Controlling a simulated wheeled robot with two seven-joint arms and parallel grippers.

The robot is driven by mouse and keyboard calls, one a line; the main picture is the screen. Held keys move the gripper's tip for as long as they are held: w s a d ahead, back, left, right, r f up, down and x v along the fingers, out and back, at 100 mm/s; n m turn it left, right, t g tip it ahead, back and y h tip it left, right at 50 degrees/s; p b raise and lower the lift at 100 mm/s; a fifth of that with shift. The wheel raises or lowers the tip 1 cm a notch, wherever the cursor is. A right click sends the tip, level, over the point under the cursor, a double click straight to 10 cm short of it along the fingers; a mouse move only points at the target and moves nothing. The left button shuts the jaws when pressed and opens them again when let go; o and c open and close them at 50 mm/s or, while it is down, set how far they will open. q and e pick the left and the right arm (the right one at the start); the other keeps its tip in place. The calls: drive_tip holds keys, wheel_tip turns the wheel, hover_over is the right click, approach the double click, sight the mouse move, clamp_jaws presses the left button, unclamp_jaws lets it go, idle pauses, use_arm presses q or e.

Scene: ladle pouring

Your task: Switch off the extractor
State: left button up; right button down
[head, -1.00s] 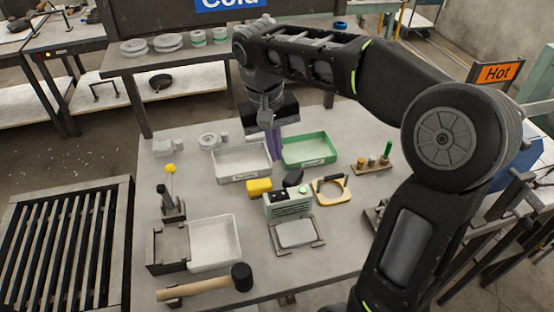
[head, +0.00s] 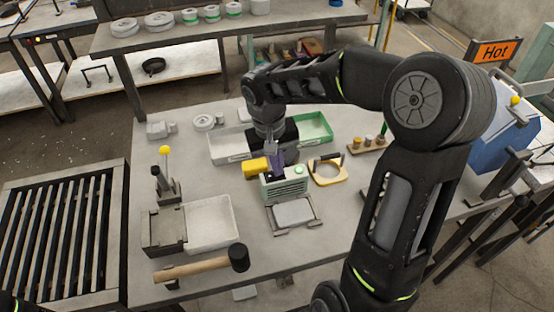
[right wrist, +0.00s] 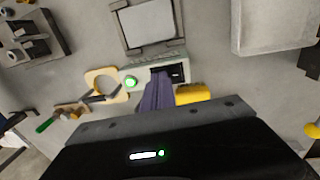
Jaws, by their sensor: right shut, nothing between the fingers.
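The extractor is a pale green box (head: 285,188) with vents on its front, standing on the grey table. A round green lamp (head: 299,170) glows on its top, and it shows lit in the right wrist view (right wrist: 130,82). A black switch panel (right wrist: 179,72) is on the top beside the lamp, partly hidden by my fingers. My right gripper (head: 277,167) points down at the switch end of the extractor, its purple fingers (right wrist: 158,82) shut and empty. The fingertips are at or just above the panel; I cannot tell whether they touch. My left gripper is not in view.
A yellow block (head: 255,168) sits close to the left of the extractor, and a yellow ring-shaped tool (head: 328,181) lies to its right. A plate on a stand (head: 293,213) is in front. White (head: 222,146) and green (head: 327,128) trays stand behind.

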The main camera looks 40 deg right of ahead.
drive_tip(key=shift+d+f+b, duration=0.1)
drive_tip(key=shift+f+b, duration=0.2)
drive_tip(key=shift+b, duration=0.2)
drive_tip(key=shift+s+r, duration=0.1)
drive_tip(key=shift+s, duration=0.05)
drive_tip(key=shift+a, duration=0.6)
drive_tip(key=shift+w+a, duration=0.3)
drive_tip(key=shift+d, duration=0.1)
drive_tip(key=shift+r, duration=0.15)
